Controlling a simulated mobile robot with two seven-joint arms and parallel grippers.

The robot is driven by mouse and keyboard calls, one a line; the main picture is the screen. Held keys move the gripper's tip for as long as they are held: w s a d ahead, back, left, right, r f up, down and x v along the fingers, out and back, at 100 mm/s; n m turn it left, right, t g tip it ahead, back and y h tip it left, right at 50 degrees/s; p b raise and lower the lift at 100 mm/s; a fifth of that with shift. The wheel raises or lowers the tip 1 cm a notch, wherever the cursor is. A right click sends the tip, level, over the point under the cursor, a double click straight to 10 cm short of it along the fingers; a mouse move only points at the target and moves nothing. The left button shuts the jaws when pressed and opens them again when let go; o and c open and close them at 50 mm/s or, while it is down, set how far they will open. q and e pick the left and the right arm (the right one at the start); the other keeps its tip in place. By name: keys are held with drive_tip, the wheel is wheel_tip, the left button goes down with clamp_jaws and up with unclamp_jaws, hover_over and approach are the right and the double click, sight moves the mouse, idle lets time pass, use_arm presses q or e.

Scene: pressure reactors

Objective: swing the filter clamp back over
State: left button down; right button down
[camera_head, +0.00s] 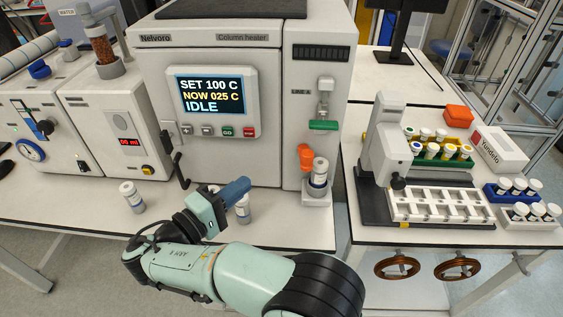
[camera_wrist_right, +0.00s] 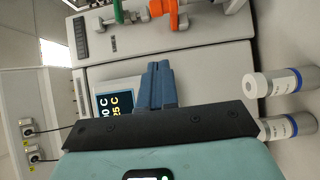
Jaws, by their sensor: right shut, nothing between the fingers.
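My left gripper is out of view.
A black lever (camera_head: 180,172) sticks out at the heater's left.

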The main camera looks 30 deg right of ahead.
approach(305, 152)
drive_tip(key=w+d, duration=0.1)
drive_tip(key=w, duration=0.4)
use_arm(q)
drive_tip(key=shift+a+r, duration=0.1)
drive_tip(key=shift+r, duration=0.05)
use_arm(e)
drive_tip(key=shift+s+d+f, duration=0.15)
drive_tip(key=shift+s+d, duration=0.15)
drive_tip(key=shift+d, duration=0.35)
drive_tip(key=shift+s+d+f, duration=0.15)
drive_tip(key=shift+s+d, duration=0.15)
drive_tip(key=shift+d, duration=0.35)
drive_tip(key=shift+s+d+f, duration=0.2)
drive_tip(key=shift+s+d, duration=0.1)
drive_tip(key=shift+d, duration=0.35)
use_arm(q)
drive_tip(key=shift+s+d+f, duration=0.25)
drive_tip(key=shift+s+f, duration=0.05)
use_arm(e)
drive_tip(key=shift+s+d+n+t, duration=0.2)
drive_tip(key=shift+s+n+t, duration=0.1)
drive_tip(key=shift+n+t, duration=0.15)
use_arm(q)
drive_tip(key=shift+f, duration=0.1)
use_arm(e)
drive_tip(key=shift+s+t+y, duration=0.1)
drive_tip(key=shift+t+y, duration=0.25)
drive_tip(key=shift+y, duration=0.05)
